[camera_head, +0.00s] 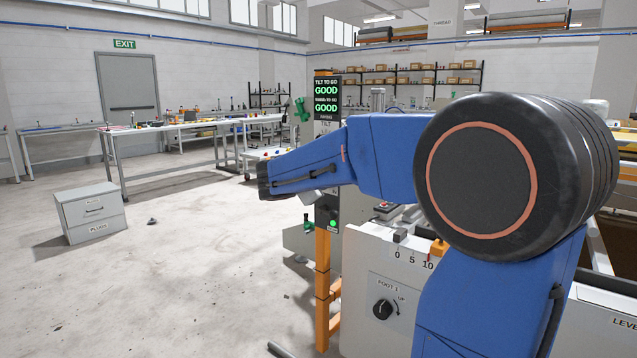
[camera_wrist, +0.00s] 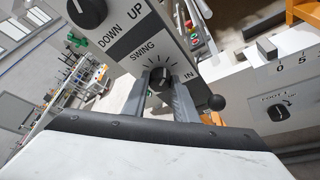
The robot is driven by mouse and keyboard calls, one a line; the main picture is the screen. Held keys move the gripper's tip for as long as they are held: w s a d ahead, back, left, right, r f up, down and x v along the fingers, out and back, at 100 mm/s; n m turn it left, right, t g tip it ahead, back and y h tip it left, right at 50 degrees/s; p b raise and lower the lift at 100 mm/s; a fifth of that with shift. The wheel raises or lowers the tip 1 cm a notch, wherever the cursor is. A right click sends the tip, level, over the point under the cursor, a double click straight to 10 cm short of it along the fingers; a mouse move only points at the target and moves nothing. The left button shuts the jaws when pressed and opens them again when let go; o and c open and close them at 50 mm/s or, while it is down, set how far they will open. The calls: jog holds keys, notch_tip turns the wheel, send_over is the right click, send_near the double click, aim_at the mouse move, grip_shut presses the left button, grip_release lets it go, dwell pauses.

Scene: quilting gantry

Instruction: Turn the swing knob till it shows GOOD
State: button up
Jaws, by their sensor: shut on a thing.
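The swing knob (camera_wrist: 160,75) is a small dark dial on a grey panel (camera_wrist: 125,62) marked SWING and IN, in the wrist view. My gripper (camera_wrist: 161,86) is shut on it, one finger on each side. The fingers hide part of the dial. The display (camera_head: 327,97) in the head view shows GOOD in green on two lines. The upper line is headed TILT TO GO; the lower heading is small and seems to read SWING TO GO. My arm hides the knob in the head view.
Another dark knob (camera_wrist: 87,12), by the words DOWN and UP, sits above the swing knob. A FOOT 1 knob (camera_head: 383,309) is on the machine's front. Open floor lies left, with a drawer cabinet (camera_head: 91,212).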

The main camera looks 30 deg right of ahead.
jog(key=o, duration=1)
jog(key=shift+o, duration=0.2)
jog(key=v, duration=1.7)
jog(key=shift+s, duration=0.25)
